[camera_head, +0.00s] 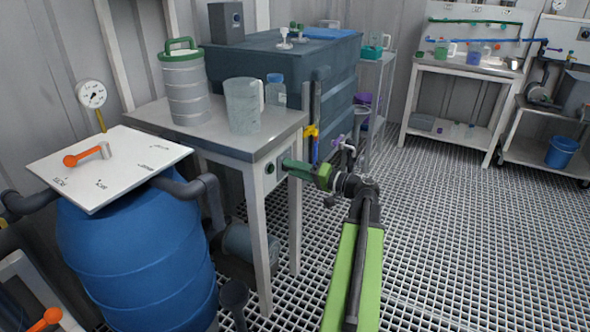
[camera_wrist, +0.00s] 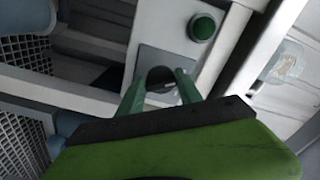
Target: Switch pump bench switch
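The pump bench (camera_head: 215,142) is a grey table with a small panel on its right end. In the wrist view the pale panel (camera_wrist: 150,62) carries a round green button (camera_wrist: 203,27) and a dark round switch knob (camera_wrist: 160,74). My gripper (camera_head: 284,165) reaches to this panel from the right in the head view. In the wrist view the two green fingers of my gripper (camera_wrist: 160,84) are apart, with the dark knob showing between their tips. I cannot tell whether they touch it. The knob's setting cannot be read.
On the bench stand a ribbed canister (camera_head: 185,88), a clear jug (camera_head: 242,106) and a blue-capped bottle (camera_head: 275,92). A blue barrel (camera_head: 140,255) with a white board (camera_head: 110,165) is at left. A blue tank (camera_head: 340,65) stands behind. The grated floor (camera_head: 450,230) at right is clear.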

